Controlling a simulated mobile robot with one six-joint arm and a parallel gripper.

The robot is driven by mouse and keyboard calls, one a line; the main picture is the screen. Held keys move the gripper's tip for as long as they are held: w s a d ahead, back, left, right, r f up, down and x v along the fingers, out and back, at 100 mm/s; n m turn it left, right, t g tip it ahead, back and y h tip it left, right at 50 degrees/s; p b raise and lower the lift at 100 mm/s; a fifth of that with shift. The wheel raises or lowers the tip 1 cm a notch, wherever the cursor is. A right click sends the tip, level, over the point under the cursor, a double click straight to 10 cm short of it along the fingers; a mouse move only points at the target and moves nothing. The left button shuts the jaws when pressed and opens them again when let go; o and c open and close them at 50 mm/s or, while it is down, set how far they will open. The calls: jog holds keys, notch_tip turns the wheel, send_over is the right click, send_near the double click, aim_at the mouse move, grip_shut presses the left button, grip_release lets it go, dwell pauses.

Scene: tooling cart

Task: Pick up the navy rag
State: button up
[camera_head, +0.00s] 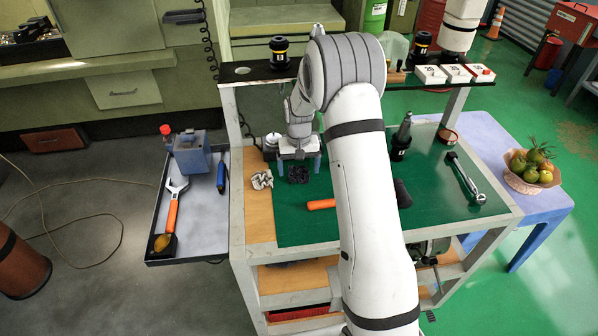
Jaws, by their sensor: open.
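A dark crumpled rag (298,175), which looks like the navy rag, lies on the green mat (440,200) of the cart top, near the mat's left edge. My gripper (299,166) points down just above and behind it in this view. Its two bluish fingers are apart, one to each side of the rag's far part. The fingers look empty. I cannot tell whether the fingertips touch the mat. My arm covers the middle of the cart.
A pale grey rag (262,180) lies close on the left. An orange-handled hammer (321,204) lies in front, partly behind my arm. A raised shelf (255,71) runs along the back.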

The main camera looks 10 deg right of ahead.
aim_at(299, 170)
jog(key=shift+c, duration=0.5)
jog(key=c, duration=1)
jog(key=shift+o, duration=0.2)
notch_tip(299, 170, up, 10)
jog(key=b, duration=0.2)
